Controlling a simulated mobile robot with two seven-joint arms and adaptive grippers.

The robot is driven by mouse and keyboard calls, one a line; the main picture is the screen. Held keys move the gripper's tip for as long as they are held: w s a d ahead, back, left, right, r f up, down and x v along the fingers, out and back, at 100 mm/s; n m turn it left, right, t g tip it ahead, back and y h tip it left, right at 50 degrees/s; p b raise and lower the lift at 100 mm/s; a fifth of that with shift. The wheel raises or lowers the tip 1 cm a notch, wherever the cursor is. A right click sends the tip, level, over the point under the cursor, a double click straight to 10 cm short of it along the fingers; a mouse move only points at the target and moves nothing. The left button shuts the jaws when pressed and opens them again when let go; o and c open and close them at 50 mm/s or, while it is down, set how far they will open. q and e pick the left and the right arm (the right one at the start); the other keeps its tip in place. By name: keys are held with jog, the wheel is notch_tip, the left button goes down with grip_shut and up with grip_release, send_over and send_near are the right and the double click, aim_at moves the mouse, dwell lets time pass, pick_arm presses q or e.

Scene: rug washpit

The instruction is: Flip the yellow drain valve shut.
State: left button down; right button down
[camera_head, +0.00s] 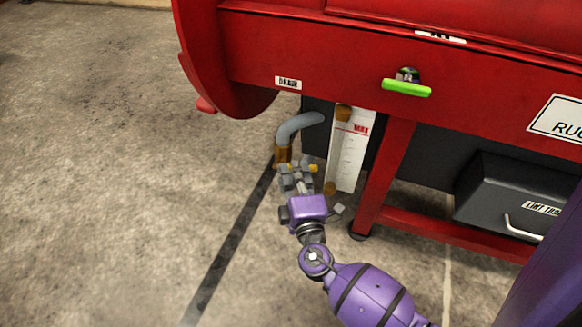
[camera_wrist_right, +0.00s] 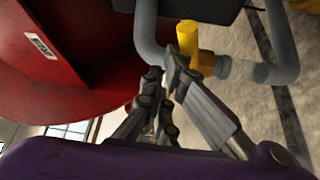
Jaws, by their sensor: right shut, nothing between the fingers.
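The yellow drain valve shows in the right wrist view as a stubby yellow handle (camera_wrist_right: 188,38) beside a grey pipe. In the head view only a small yellow bit (camera_head: 313,168) shows past my gripper; the rest is hidden. My right gripper (camera_head: 296,172) is shut and empty, right at the valve below the DRAIN label. In the wrist view its fingers (camera_wrist_right: 165,92) are close to the yellow handle; I cannot tell whether they touch it. My left gripper is not in view.
A grey drain pipe (camera_head: 300,124) curves under the red machine (camera_head: 300,55). A white level gauge (camera_head: 350,150) and a red leg (camera_head: 388,175) stand just right of my gripper. A lime-green handle (camera_head: 407,88) sits above. The floor at left is clear.

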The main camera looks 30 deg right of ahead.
pick_arm(q)
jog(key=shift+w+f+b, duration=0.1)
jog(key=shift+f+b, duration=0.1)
jog(key=shift+b, duration=0.15)
pick_arm(e)
jog(key=m, duration=0.1)
jog(key=f+m+t, duration=0.1)
jog(key=s+f+m+h, duration=0.1)
jog(key=shift+d+t, duration=0.3)
jog(key=shift+d, duration=0.05)
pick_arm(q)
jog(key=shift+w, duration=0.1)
pick_arm(e)
jog(key=shift+f, duration=0.2)
